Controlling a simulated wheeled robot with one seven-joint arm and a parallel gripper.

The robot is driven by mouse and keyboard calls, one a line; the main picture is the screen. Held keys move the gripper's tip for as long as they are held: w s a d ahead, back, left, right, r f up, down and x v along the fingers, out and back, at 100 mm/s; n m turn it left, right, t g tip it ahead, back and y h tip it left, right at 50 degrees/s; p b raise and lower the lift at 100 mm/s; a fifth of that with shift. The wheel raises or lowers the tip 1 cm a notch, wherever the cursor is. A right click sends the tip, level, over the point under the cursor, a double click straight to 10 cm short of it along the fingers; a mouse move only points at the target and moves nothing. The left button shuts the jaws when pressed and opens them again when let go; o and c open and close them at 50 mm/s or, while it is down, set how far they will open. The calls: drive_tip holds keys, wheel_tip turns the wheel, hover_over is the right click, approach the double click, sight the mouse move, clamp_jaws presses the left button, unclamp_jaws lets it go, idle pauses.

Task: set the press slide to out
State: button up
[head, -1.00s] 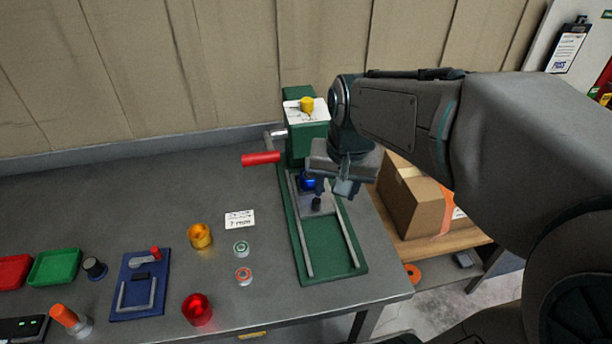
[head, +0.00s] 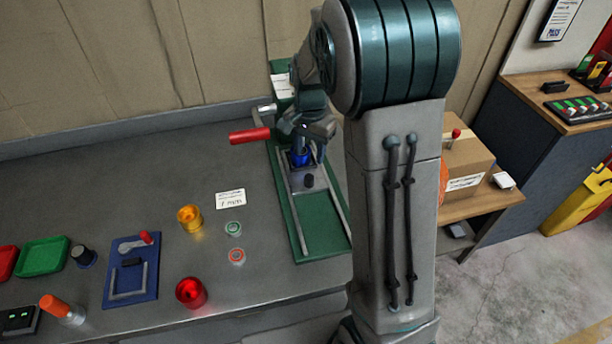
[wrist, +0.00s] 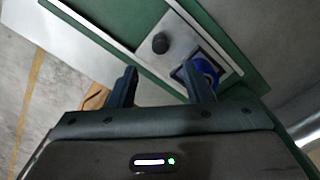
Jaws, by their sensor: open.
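The green press (head: 318,222) stands on the bench, its base carrying two pale rails. The grey slide plate (head: 294,183) sits at the rear part of the rails, towards the press column, and the front of the base is bare. A black knob (head: 308,181) stands on the plate's front part, with a blue round piece (head: 300,160) behind it. My gripper (head: 318,132) is above the rear of the slide. In the wrist view my gripper (wrist: 160,72) is open, its fingers apart and empty. The black knob (wrist: 160,43) and blue piece (wrist: 206,70) lie beyond the fingertips; contact cannot be judged.
A red press handle (head: 249,136) sticks out left of the column. A yellow cup (head: 190,218), a red cup (head: 191,292), two small rings and a blue fixture (head: 121,285) stand left. A cardboard box (head: 466,165) is on the right, partly behind my arm.

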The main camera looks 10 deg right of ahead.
sight(308, 177)
wheel_tip(308, 177, down, 10)
drive_tip(key=shift+f+p, duration=0.1)
drive_tip(key=shift+p, duration=0.5)
drive_tip(key=shift+a, duration=0.1)
clamp_jaws()
